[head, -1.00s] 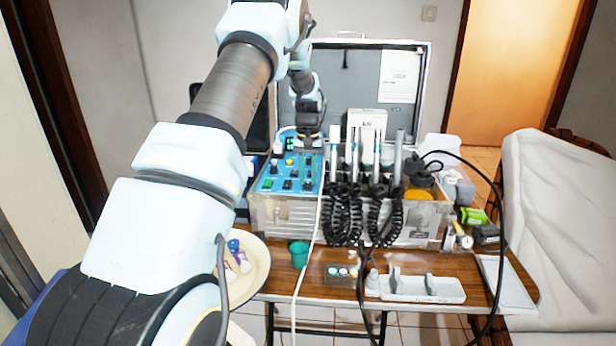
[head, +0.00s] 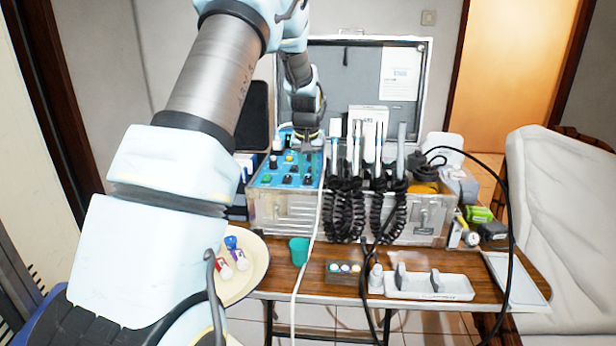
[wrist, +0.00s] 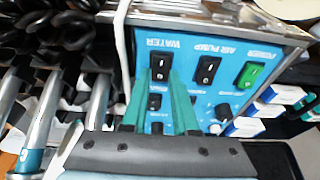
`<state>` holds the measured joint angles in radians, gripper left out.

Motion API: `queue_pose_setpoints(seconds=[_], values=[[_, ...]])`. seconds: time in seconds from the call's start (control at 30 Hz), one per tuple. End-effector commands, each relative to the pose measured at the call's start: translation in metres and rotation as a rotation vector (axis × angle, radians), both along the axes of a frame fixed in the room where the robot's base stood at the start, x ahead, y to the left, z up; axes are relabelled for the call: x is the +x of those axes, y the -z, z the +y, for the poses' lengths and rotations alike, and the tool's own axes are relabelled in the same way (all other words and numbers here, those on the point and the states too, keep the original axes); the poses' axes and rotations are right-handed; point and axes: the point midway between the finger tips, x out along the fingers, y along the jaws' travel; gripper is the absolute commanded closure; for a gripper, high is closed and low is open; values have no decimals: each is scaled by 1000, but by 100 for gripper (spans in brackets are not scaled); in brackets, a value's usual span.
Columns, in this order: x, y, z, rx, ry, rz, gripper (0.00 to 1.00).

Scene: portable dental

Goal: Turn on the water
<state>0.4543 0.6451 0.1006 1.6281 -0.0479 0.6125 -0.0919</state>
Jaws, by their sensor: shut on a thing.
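The blue control panel (head: 272,180) is at the left of the open dental case. In the wrist view, the panel (wrist: 215,65) appears upside down, with rocker switches labelled WATER, AIR PUMP and POWER. The black water switch (wrist: 161,65) is at the left, the black air pump switch (wrist: 207,70) in the middle, and the green power switch (wrist: 250,75) at the right. My gripper (wrist: 158,80) has its teal fingertips on either side of the water switch's near end and is shut on it. In the head view my gripper (head: 309,147) is over the panel's far right corner; its fingertips are too small to make out.
Handpieces with coiled black cords (head: 345,210) stand just right of the panel. A white cable (head: 308,240) hangs down the case front. The case lid (head: 360,75) stands open behind.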

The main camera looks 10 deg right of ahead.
Motion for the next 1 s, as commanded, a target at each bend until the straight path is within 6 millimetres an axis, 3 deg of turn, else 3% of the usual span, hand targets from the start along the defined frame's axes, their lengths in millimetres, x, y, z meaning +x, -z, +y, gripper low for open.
queue_pose_setpoints(seconds=[0.17, 0.2, 0.47, 0.77, 1.0], values=[[1, -1, 0, -1, 0, -2, 100], [1, -1, 0, -1, 0, -2, 71], [1, -1, 0, 0, 0, 0, 43], [0, -3, 0, 0, 0, 0, 43], [-8, -37, 2, -2, -1, -5, 43]])
